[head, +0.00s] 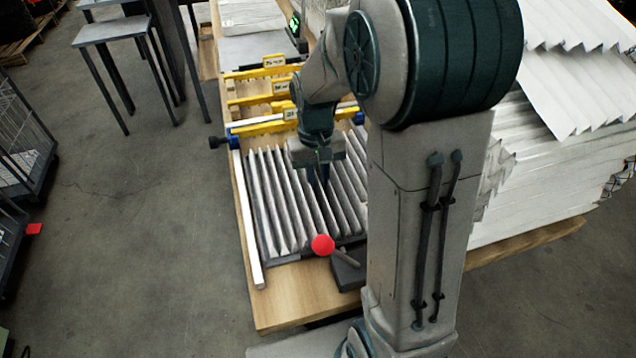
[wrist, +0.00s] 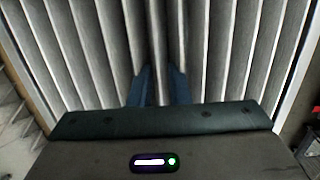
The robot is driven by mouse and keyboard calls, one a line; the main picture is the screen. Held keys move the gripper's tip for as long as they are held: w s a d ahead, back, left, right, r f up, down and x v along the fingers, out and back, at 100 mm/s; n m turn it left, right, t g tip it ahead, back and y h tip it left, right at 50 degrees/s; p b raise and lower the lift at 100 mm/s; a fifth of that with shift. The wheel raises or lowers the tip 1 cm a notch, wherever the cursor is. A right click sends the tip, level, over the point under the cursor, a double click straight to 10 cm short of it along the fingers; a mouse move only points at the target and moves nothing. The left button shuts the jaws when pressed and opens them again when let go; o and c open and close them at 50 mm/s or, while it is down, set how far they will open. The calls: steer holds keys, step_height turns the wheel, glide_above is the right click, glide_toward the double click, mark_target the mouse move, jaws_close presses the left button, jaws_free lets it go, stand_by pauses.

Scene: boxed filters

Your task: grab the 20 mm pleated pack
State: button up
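The pleated pack (head: 284,203) is a grey-white block of parallel folds lying in a frame on the wooden bench. My gripper (head: 319,182) points down into the middle of it, and my arm hides part of the pack's right side. In the wrist view, the pack (wrist: 90,50) fills most of the picture. The two blue fingers of my gripper (wrist: 160,88) reach down among the folds, close together with a narrow strip of folds between them. The folds there look bunched closer than elsewhere. The fingertips themselves are hidden. I cannot read the pack's size.
Yellow bars (head: 262,128) with small labels cross the bench behind the pack. A white rail (head: 248,220) runs along its left side. A red knob (head: 322,245) stands at the front. A stack of white pleated sheets (head: 530,150) is at right. Open floor lies left.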

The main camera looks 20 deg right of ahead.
jaws_close()
